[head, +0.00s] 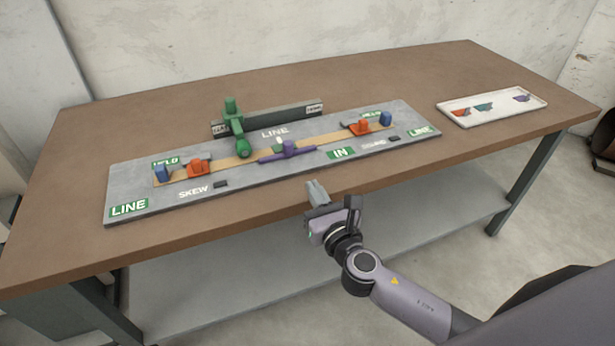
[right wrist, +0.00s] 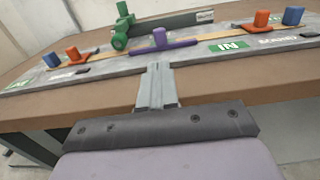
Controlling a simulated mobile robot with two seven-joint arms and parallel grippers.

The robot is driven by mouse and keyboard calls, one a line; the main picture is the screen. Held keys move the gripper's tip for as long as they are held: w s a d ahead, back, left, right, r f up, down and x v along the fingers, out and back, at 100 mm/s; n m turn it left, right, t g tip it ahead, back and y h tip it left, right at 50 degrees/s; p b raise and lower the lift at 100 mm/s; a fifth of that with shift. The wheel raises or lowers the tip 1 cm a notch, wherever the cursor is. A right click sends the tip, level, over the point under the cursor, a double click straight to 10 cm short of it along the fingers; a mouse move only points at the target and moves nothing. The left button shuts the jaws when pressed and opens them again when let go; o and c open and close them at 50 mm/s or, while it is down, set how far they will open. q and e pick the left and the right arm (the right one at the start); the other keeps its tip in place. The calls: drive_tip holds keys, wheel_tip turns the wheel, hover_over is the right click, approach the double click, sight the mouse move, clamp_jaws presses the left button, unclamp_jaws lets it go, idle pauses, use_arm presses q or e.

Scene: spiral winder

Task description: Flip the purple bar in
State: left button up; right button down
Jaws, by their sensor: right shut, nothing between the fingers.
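The purple bar (head: 287,151) lies across the tan strip near the middle of the grey board (head: 240,184), with a small upright knob on it. A green "IN" label (head: 340,153) is on the board to its right. The bar also shows in the right wrist view (right wrist: 161,46), straight beyond the fingers. My right gripper (head: 313,186) is shut and empty at the table's front edge, in front of the bar and apart from it. In the right wrist view its fingers (right wrist: 156,72) are together. My left gripper is in neither view.
A green arm with a round knob (head: 242,147) stands left of the bar, before a dark rail (head: 290,116). Orange pieces (head: 199,168) and blue blocks (head: 386,118) sit towards both board ends. A white tray (head: 470,123) with coloured pieces lies right on the brown table (head: 420,80).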

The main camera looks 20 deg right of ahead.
drive_tip(key=shift+s, duration=0.8)
drive_tip(key=s+f+m+g+p, duration=0.1)
drive_tip(key=s+f+m+g, duration=0.1)
drive_tip(key=s+f+m, duration=0.2)
drive_tip(key=s+d+f+m+g+y, duration=0.1)
drive_tip(key=s+f+m+g, duration=0.2)
drive_tip(key=s+m, duration=0.6)
drive_tip(key=s+d+f+m+g+p, duration=0.1)
drive_tip(key=s+f+m, duration=0.5)
drive_tip(key=m, duration=1.5)
drive_tip(key=shift+s+f+g+y+p, duration=0.3)
drive_tip(key=shift+s+f+g+p, duration=0.05)
drive_tip(key=shift+s+g, duration=0.45)
